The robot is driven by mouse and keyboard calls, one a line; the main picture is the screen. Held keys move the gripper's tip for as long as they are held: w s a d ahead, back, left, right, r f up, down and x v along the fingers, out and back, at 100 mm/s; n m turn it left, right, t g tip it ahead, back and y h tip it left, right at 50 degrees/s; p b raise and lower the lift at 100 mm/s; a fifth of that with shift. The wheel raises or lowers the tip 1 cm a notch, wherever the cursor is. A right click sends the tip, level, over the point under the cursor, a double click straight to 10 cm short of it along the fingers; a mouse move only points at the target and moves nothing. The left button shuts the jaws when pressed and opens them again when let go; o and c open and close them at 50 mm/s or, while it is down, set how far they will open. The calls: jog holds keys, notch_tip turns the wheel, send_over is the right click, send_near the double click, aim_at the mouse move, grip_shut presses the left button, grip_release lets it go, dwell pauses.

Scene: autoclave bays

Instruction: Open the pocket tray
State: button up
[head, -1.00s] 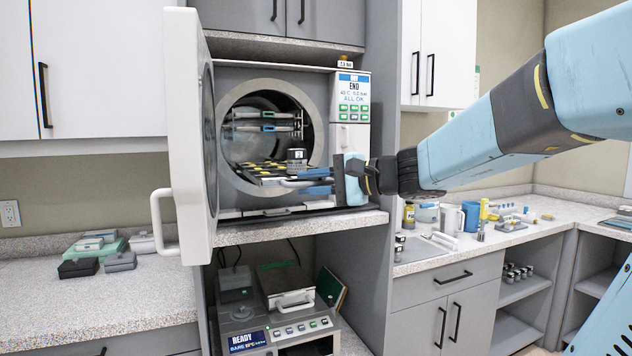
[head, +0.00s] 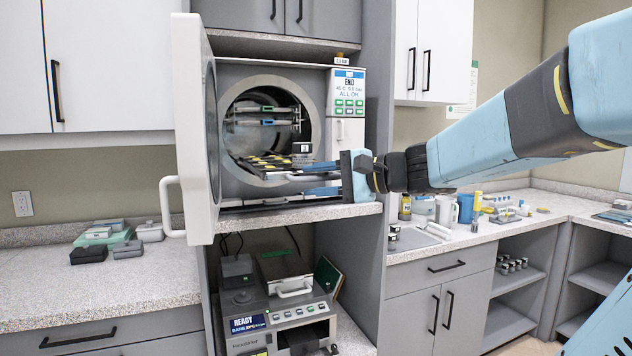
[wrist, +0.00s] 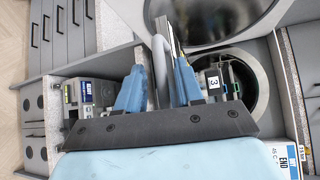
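The pocket tray (head: 262,161), dark with yellow marks, lies low in the round chamber of the autoclave (head: 228,75). A small canister labelled 3 (head: 303,149) stands at its front right; it also shows in the wrist view (wrist: 213,82). My gripper (head: 312,179) is at the chamber mouth, its blue fingers pointing left, one above the other, in front of the tray. In the wrist view my gripper (wrist: 158,88) is open, with a grey bar (wrist: 159,66) in the gap between the fingers. The fingers partly hide the tray's front; contact cannot be told.
The autoclave door (head: 190,120) stands open at left, its handle (head: 170,207) toward me. A rack (head: 265,122) sits above the tray. The shelf ledge (head: 300,217) runs below the chamber, with a device (head: 280,315) underneath.

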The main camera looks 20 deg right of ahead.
jog(key=v, duration=1.4)
jog(key=shift+a, duration=0.1)
jog(key=s+a+f+n+g+h, duration=0.2)
jog(key=a+f+n+h, duration=0.3)
jog(key=f, duration=0.3)
jog(key=s+a+f+n+g+h, duration=0.2)
jog(key=a+f+n+g+h, duration=0.2)
jog(key=f, duration=0.5)
jog(key=a+n+h, duration=0.1)
jog(key=a+h, duration=0.1)
jog(key=shift+n+h, duration=0.3)
jog(key=shift+n, duration=0.1)
jog(key=shift+o, duration=0.6)
jog(key=shift+s+a, duration=0.1)
